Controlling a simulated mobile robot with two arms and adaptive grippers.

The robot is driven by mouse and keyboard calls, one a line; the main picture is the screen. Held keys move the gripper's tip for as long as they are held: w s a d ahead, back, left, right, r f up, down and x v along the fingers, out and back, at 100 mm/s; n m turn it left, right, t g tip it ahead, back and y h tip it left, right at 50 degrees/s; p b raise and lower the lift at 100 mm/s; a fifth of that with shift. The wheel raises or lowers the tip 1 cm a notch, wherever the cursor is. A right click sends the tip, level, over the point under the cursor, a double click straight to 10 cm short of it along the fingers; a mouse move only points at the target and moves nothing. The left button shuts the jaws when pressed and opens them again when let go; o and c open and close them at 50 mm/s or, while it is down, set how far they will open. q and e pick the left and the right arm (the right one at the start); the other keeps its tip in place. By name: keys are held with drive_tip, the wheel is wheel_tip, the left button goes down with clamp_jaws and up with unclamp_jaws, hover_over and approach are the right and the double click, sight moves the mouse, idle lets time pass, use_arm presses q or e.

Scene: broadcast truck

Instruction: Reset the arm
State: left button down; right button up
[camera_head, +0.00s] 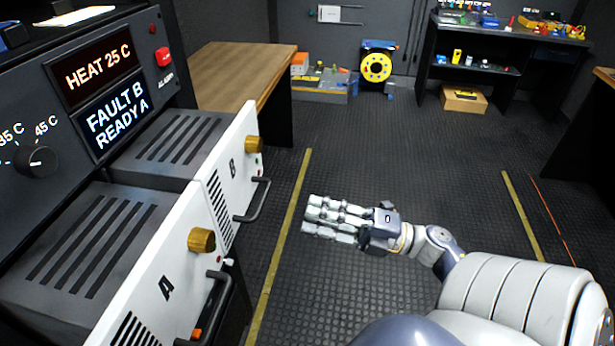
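My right arm (515,290) comes in from the lower right. It is bent at the elbow, with the forearm reaching left over the floor. My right gripper (312,215) is a grey, white-jointed hand with its fingers straight and pointing left. It is open and holds nothing. It hangs in free space to the right of the equipment rack, apart from the handle of unit B (252,202). My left gripper is not in view.
White-fronted units A (165,285) and B (232,165) jut out from the rack at left, with brass knobs and dark handles. The display (115,110) reads "FAULT B READY A". A wooden table (235,75) stands behind. The floor (420,150) ahead is clear.

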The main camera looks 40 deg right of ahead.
idle(0.5)
drive_tip(key=w+d+f+m+t+h, duration=0.15)
drive_tip(key=d+f+m+h, duration=0.35)
drive_tip(key=f, duration=0.5)
drive_tip(key=w+d+f+m+h, duration=0.2)
drive_tip(key=f+m+h, duration=0.3)
drive_tip(key=f+m, duration=0.35)
drive_tip(key=s+a+f+m+g+h, duration=0.1)
drive_tip(key=s+f+m+g, duration=0.15)
drive_tip(key=f, duration=0.75)
drive_tip(key=s+f+m+g+h, duration=0.2)
drive_tip(key=f+m, duration=0.1)
drive_tip(key=f, duration=0.6)
drive_tip(key=s+a+f+m+g, duration=0.1)
drive_tip(key=s+a+f+g, duration=0.15)
drive_tip(key=s+f, duration=0.4)
drive_tip(key=s+a+f+m+g, duration=0.2)
drive_tip(key=s+a+f, duration=0.2)
drive_tip(key=f, duration=0.5)
drive_tip(key=s+a+f+g, duration=0.3)
drive_tip(key=s+a+f, duration=0.1)
drive_tip(key=s, duration=0.5)
drive_tip(key=s+a+f+m+g, duration=0.1)
drive_tip(key=s+a+f+g, duration=0.3)
drive_tip(key=s, duration=0.5)
drive_tip(key=shift+s+a+f+y, duration=0.3)
drive_tip(key=shift+a+f, duration=0.2)
drive_tip(key=shift+f, duration=0.3)
